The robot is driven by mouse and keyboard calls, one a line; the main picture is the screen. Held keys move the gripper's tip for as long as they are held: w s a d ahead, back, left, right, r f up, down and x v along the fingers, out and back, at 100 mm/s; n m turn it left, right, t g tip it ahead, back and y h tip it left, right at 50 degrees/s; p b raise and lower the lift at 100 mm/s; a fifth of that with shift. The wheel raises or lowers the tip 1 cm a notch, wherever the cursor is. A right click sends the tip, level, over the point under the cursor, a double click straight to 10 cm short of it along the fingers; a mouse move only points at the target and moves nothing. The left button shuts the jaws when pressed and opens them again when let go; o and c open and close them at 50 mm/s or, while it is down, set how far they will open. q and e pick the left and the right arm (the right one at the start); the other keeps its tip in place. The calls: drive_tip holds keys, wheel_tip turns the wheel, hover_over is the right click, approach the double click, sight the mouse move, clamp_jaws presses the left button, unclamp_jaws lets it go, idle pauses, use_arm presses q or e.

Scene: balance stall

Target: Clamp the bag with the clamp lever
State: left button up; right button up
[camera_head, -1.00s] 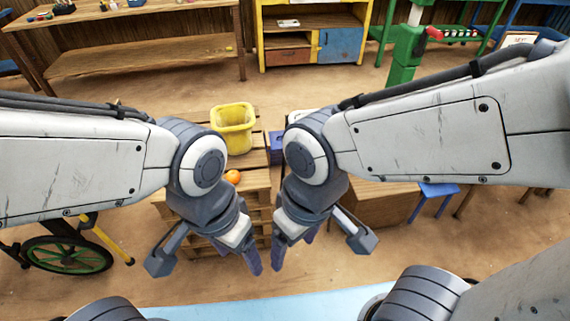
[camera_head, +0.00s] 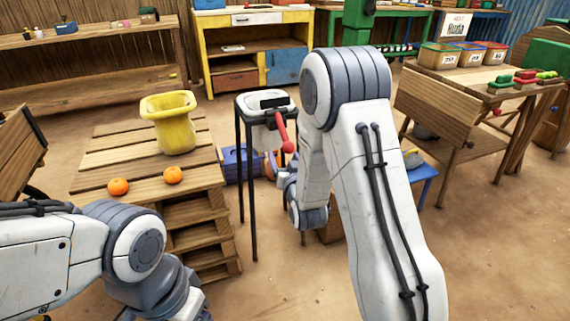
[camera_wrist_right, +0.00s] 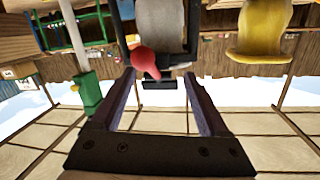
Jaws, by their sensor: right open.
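A yellow bag (camera_head: 169,122), open at the top, stands upright on the wooden pallet stack, left of a dark-legged stand (camera_head: 240,150). The stand carries a pale unit with a red-ended clamp lever (camera_head: 284,138) hanging at its front right. In the right wrist view the lever's red knob (camera_wrist_right: 145,60) shows beyond and between the fingertips, not visibly gripped, with the yellow bag (camera_wrist_right: 264,32) at the upper right. My right gripper (camera_wrist_right: 160,75) is open and empty; in the head view my own arm partly hides it. My left wrist is at the lower left, its fingers out of view.
Two oranges (camera_head: 118,187) lie on the pallet (camera_head: 95,165) in front of the bag. A blue box (camera_head: 240,163) sits behind the stand's legs. A wooden stall with coloured bins (camera_head: 462,55) is at the right. The floor at the lower right is clear.

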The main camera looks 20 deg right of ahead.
sight(287, 141)
drive_tip(key=shift+d+f+m+t+h+b, duration=0.15)
drive_tip(key=shift+d+f+t+h+b, duration=0.1)
drive_tip(key=shift+d+f, duration=0.3)
drive_tip(key=shift+d+f+m+t+h+b, duration=0.2)
drive_tip(key=shift+d+f+t, duration=0.1)
drive_tip(key=shift+d, duration=0.3)
drive_tip(key=shift+w+d, duration=0.15)
drive_tip(key=shift+w, duration=0.15)
use_arm(q)
wheel_tip(287, 141, down, 4)
drive_tip(key=shift+r+b, duration=0.2)
drive_tip(key=shift+b, duration=0.5)
use_arm(e)
drive_tip(key=w, duration=0.3)
drive_tip(key=w+d, duration=0.1)
drive_tip(key=w, duration=0.5)
drive_tip(key=shift+w+d+r, duration=0.15)
drive_tip(key=shift+w+d, duration=0.1)
drive_tip(key=shift+w, duration=0.05)
clamp_jaws()
